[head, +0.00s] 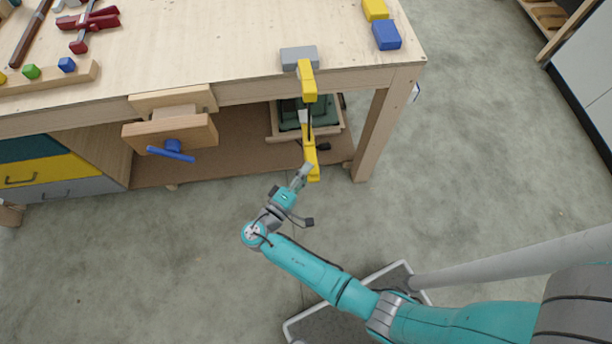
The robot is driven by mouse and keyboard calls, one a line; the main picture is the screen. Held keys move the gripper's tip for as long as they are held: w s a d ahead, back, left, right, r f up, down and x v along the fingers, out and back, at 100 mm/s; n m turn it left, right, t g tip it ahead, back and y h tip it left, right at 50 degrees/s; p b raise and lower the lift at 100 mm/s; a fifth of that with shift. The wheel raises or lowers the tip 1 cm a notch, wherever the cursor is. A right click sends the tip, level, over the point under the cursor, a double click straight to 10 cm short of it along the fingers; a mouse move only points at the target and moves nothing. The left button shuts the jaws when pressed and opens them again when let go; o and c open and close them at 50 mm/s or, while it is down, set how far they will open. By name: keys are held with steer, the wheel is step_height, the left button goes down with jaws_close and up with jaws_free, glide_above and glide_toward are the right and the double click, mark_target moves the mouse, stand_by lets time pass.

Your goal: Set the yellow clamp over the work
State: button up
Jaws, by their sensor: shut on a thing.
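The yellow clamp (308,88) runs from the table's front edge down toward me in the head view. It has yellow ends and a dark bar between them. Its far end overlaps the near side of a grey block (298,53) at the table edge, perhaps the work; I cannot tell whether they touch. My gripper (306,171) is shut on the clamp's near yellow end, in front of the table. The fingertips are small and partly hidden by the clamp.
The wooden workbench (230,65) has a wooden vise (170,130) with a blue handle on its front. A yellow block (375,9) and a blue block (386,35) lie at the right corner. A dark green item (290,115) sits on the lower shelf.

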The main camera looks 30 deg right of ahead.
mark_target(309, 146)
steer(key=w+d, duration=0.2)
steer(key=w, duration=0.6)
steer(key=shift+d, duration=0.25)
stand_by(0.4)
